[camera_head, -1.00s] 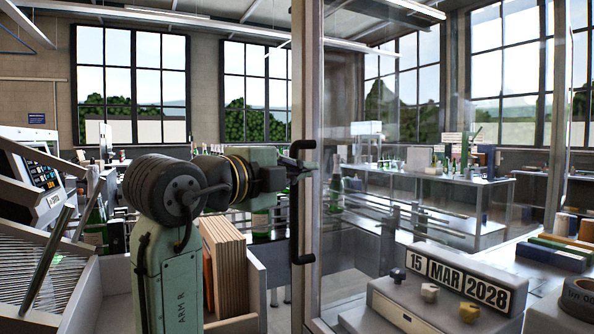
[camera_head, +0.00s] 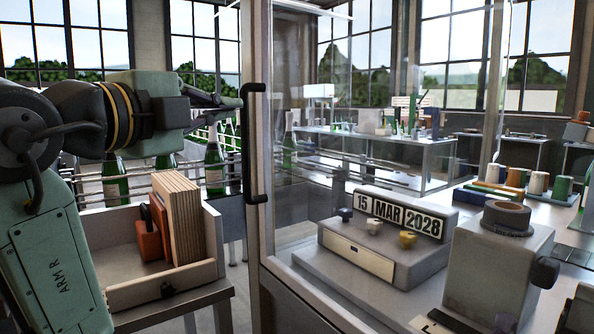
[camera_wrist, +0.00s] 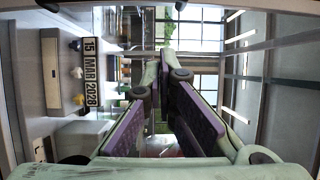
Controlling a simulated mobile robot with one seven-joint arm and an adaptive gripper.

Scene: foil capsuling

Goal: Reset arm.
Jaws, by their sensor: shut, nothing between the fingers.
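My arm enters from the left in the head view. My gripper (camera_head: 232,102) points right, with its tips just left of the upper end of a black door handle (camera_head: 255,142) in the picture. Whether it touches the handle cannot be told. In the wrist view my gripper's two purple-padded fingers (camera_wrist: 165,62) converge, shut and empty. The handle is on the frame (camera_head: 258,200) of a glass door or panel (camera_head: 310,120).
Right of the frame stand a date block reading 15 MAR 2028 (camera_head: 400,218) and a grey machine with a dark ring (camera_head: 507,215). At lower left, an open box (camera_head: 165,288) holds wooden boards (camera_head: 178,220). Green bottles (camera_head: 214,155) stand behind my arm.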

